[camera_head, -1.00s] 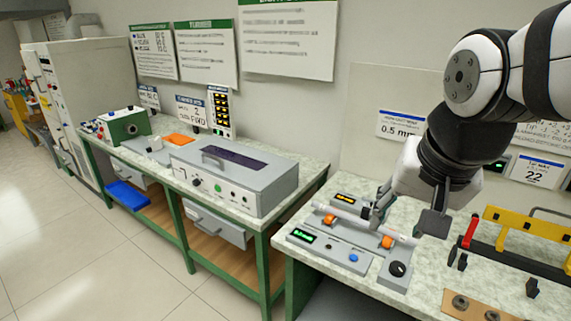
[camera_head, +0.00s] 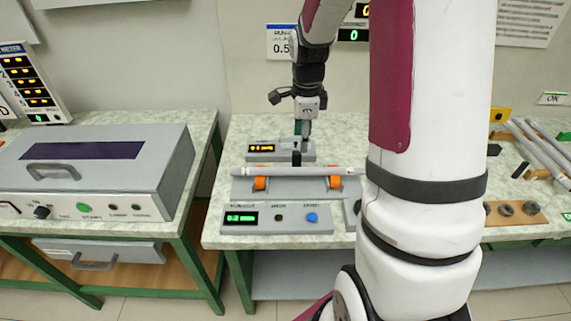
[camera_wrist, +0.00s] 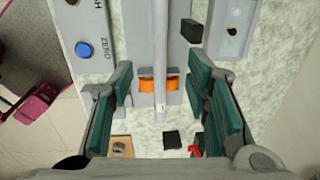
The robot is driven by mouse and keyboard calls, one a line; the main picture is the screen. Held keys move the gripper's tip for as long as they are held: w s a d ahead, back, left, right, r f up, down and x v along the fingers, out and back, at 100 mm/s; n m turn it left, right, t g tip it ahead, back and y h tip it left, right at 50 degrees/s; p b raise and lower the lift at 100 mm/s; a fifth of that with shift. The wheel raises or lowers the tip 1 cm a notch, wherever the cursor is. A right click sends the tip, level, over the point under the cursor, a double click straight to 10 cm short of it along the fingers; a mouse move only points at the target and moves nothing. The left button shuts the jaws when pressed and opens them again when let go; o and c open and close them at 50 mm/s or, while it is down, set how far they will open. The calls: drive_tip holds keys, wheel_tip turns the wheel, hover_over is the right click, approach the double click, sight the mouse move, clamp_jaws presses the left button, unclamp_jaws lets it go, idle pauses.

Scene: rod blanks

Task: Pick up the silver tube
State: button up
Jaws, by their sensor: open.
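The silver tube (camera_head: 310,171) lies level across two orange rollers on a grey measuring stand (camera_head: 290,188). In the head view its right end is hidden behind my arm. My gripper (camera_head: 300,148) points down at the tube's far side, near the tube's middle in the picture. In the wrist view the tube (camera_wrist: 160,45) runs down the middle, and its near end shows close to an orange roller (camera_wrist: 160,86). My open gripper (camera_wrist: 165,95) has one green-padded finger on each side of it, with clear gaps. No contact is visible.
A panel with a green display and blue button (camera_head: 312,217) stands in front of the stand. A box with a yellow display (camera_head: 265,150) stands behind. A grey machine (camera_head: 110,170) is on the left bench. More rods (camera_head: 545,150) lie at the far right.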

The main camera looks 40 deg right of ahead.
sight(301, 169)
drive_tip(key=f, duration=0.8)
drive_tip(key=w+f, duration=0.1)
drive_tip(key=f, duration=0.3)
drive_tip(key=shift+d+f+p, duration=0.3)
drive_tip(key=shift+d, duration=0.1)
clamp_jaws()
